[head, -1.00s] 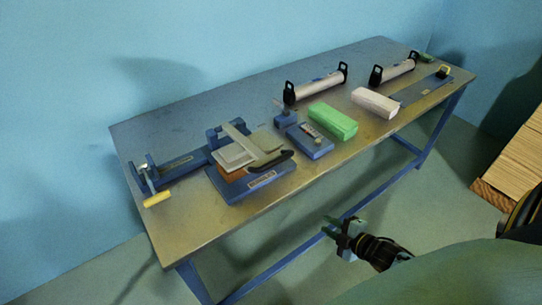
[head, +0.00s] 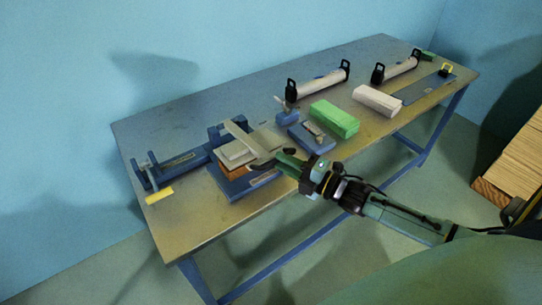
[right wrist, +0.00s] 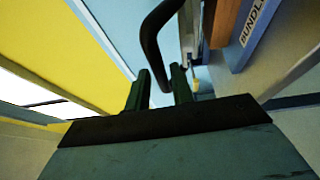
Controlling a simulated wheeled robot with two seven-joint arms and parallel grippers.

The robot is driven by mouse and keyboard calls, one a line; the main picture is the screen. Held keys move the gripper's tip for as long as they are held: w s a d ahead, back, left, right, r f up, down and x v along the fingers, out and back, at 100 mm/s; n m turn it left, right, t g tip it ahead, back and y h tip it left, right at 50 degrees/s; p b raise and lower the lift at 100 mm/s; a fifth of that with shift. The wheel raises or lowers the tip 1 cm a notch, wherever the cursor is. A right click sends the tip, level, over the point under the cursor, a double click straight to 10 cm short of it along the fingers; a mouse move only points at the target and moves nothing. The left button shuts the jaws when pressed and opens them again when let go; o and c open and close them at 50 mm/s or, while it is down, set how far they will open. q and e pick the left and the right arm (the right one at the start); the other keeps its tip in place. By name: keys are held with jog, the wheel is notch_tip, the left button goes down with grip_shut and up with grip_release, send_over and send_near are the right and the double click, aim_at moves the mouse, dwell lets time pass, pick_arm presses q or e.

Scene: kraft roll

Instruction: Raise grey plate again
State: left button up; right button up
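The grey plate (head: 237,153) lies flat over a brown block (head: 232,169) on the blue bundle press (head: 247,185), at the left part of the table. A pale arm (head: 239,135) crosses above the plate. My right gripper (head: 283,155) is at the right end of the press's lever and hides most of the black handle in the head view. In the right wrist view the black handle (right wrist: 152,42) runs down between my two fingertips (right wrist: 160,85). The fingers look apart, with the handle between them; a firm grip does not show. My left gripper is out of view.
A blue unit (head: 311,136), a green block (head: 334,118) and a white block (head: 377,100) stand right of the press. Two rolls (head: 318,85) lie behind. A yellow-handled clamp (head: 159,195) is at the left. A stack (head: 515,165) stands on the floor at right.

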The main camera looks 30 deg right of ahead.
jog(key=x, duration=0.4)
jog(key=shift+w+a, duration=0.1)
jog(key=shift+w, duration=0.1)
grip_shut()
